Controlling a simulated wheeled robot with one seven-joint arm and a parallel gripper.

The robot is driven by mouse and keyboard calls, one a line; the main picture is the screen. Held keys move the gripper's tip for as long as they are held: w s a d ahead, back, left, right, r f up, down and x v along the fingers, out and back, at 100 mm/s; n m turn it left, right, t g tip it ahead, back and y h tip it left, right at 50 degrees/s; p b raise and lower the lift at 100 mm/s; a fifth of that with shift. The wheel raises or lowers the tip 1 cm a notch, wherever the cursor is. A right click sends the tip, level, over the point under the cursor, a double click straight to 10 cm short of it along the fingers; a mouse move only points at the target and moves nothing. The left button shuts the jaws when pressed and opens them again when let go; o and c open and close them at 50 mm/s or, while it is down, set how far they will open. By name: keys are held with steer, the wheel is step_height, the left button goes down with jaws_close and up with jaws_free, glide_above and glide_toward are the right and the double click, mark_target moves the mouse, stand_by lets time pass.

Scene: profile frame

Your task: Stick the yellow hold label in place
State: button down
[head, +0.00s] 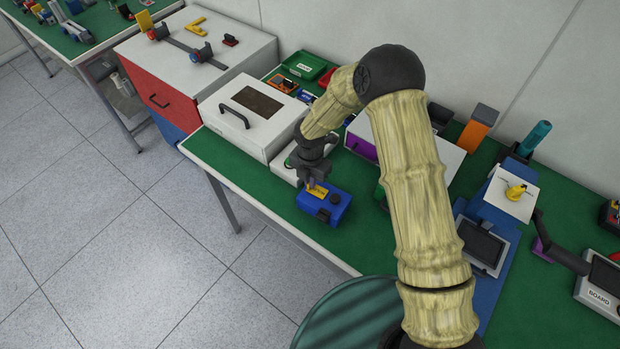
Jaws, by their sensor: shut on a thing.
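A yellow label (317,192) shows just below my gripper (314,183), which is shut on it. The label is at the top of a blue box (337,207) with dark parts on its front, standing near the front edge of the green bench. I cannot tell whether the label touches the box or is a little above it. My fingers partly hide the label and the back of the box.
A white case (262,140) with a dark handle stands left of my gripper. Small bins, including a green one (304,66), are behind it. A grey-blue device (483,248) stands to the right. Bare green bench (236,168) lies along the front edge.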

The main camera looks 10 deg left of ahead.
steer(key=c, duration=1.5)
jaws_free()
step_height(320, 180, up, 17)
steer(key=b, duration=0.2)
steer(key=shift+r, duration=0.2)
step_height(320, 180, up, 7)
steer(key=p, duration=0.6)
steer(key=shift+p, duration=0.3)
stand_by(0.3)
